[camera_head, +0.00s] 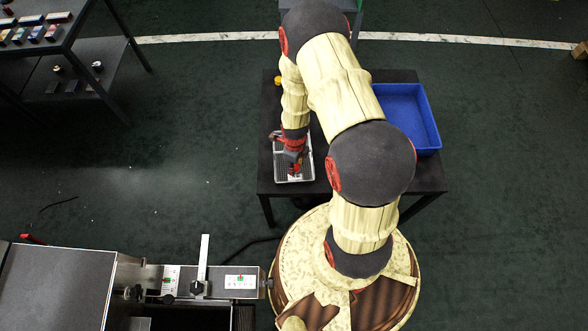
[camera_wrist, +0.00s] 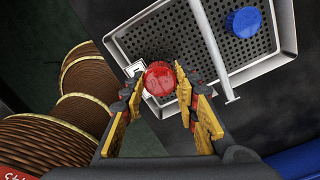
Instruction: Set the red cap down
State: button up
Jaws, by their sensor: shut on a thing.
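The red cap (camera_wrist: 160,79) is between the fingertips of my gripper (camera_wrist: 160,88) in the wrist view. My gripper is shut on it. The cap is over the near left part of a grey perforated tray (camera_wrist: 262,66); I cannot tell whether it touches the tray floor. In the head view my gripper (camera_head: 295,165) points down over the same tray (camera_head: 307,177) on the black table, and the arm hides part of the tray. A blue cap (camera_wrist: 243,21) lies in the tray, beyond a thin metal bar (camera_wrist: 207,45).
A blue bin (camera_head: 428,118) stands on the table (camera_head: 431,176) right of my arm. A yellow-orange object (camera_head: 278,80) is near the table's back left. A shelf with small items (camera_head: 60,45) is at upper left, a grey machine (camera_head: 60,290) at lower left. Open floor lies left of the table.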

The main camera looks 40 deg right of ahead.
jog(key=shift+w+d+f, duration=0.1)
jog(key=shift+w+f, duration=0.2)
jog(key=shift+f, duration=0.15)
jog(key=shift+w+d+f+b, duration=0.15)
jog(key=shift+f+b, duration=0.6)
jog(key=shift+f, duration=0.95)
jog(key=shift+f, duration=0.2)
jog(key=o, duration=0.8)
jog(key=shift+r, duration=0.1)
